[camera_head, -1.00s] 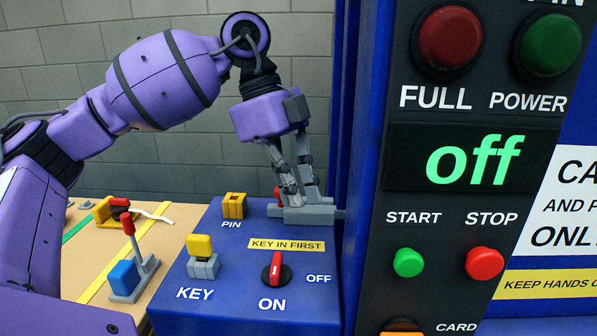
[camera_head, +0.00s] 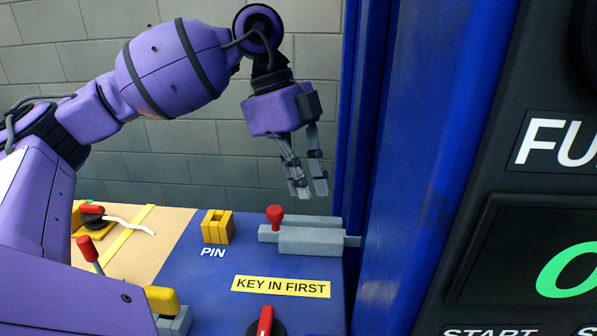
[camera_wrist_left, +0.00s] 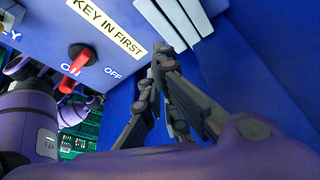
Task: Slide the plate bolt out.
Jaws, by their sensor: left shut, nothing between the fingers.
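The plate bolt is a grey bar in a light grey housing (camera_head: 310,240) at the back right of the blue panel. Its red knob (camera_head: 275,216) stands up near the left end, and the grey bar end (camera_head: 352,241) sticks out on the right, up to the blue post. My left gripper (camera_head: 308,196) hangs above the bolt, pointing down, clear of the knob, shut and empty. In the left wrist view its fingertips (camera_wrist_left: 160,58) show below part of the grey bolt housing (camera_wrist_left: 160,22); the red knob is not visible there. My right gripper is in neither view.
The blue post (camera_head: 400,170) and dark control face stand close to the right of the bolt. A yellow PIN block (camera_head: 218,227) is left of it. The red ON/OFF switch (camera_head: 265,322) and yellow key block (camera_head: 162,300) are nearer. Air above the panel is free.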

